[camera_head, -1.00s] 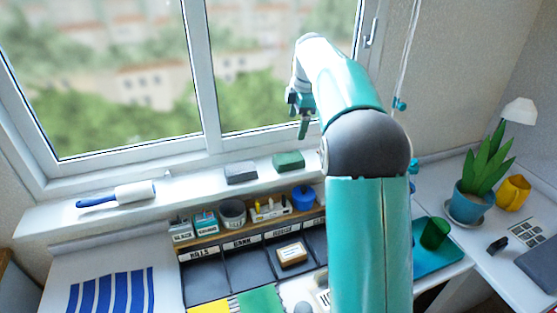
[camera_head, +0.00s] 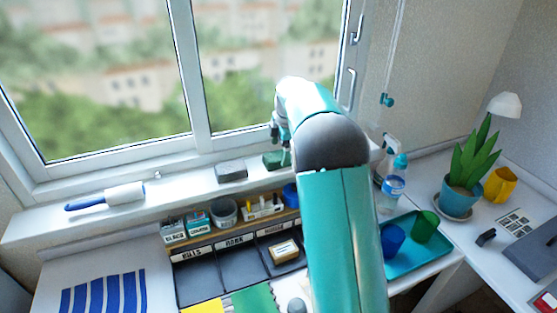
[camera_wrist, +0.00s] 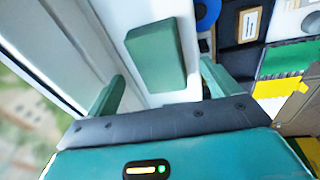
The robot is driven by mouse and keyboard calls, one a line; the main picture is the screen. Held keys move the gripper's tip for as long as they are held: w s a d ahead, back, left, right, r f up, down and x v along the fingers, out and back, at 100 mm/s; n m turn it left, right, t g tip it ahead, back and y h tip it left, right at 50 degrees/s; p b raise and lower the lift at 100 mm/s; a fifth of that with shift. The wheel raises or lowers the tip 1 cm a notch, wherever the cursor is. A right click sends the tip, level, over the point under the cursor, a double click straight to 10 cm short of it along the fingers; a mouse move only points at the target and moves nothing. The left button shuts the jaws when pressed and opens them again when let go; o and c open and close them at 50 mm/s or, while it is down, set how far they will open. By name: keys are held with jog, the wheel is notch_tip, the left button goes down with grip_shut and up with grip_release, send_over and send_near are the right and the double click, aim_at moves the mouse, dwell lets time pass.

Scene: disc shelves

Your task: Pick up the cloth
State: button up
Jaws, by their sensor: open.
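A green block-like piece that looks like the folded cloth (camera_head: 271,161) lies on the white windowsill, partly hidden behind my gripper (camera_head: 281,143) in the head view. In the wrist view the green cloth (camera_wrist: 156,57) lies ahead of my gripper (camera_wrist: 162,78), between the lines of its two fingers. The fingers are apart, with nothing held between them. I cannot tell the exact gap from the fingertips to the cloth.
A grey block (camera_head: 231,171) lies left of the cloth on the sill, and a white roller with a blue handle (camera_head: 108,196) further left. Below are a blue pot (camera_head: 290,194) and labelled trays. The window frame (camera_head: 200,145) rises close behind.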

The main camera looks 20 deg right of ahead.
jog(key=f, duration=0.2)
jog(key=shift+w+a+f, duration=0.1)
jog(key=shift+w+f, duration=0.1)
jog(key=shift+f, duration=0.1)
jog(key=c, duration=1.1)
jog(key=shift+r, duration=0.15)
jog(key=shift+c, duration=0.2)
jog(key=shift+r, duration=0.6)
jog(key=s+a+r, duration=0.2)
jog(key=s+r, duration=0.9)
jog(key=s, duration=0.2)
jog(key=shift+s+a+r, duration=0.3)
jog(key=shift+s+a, duration=0.1)
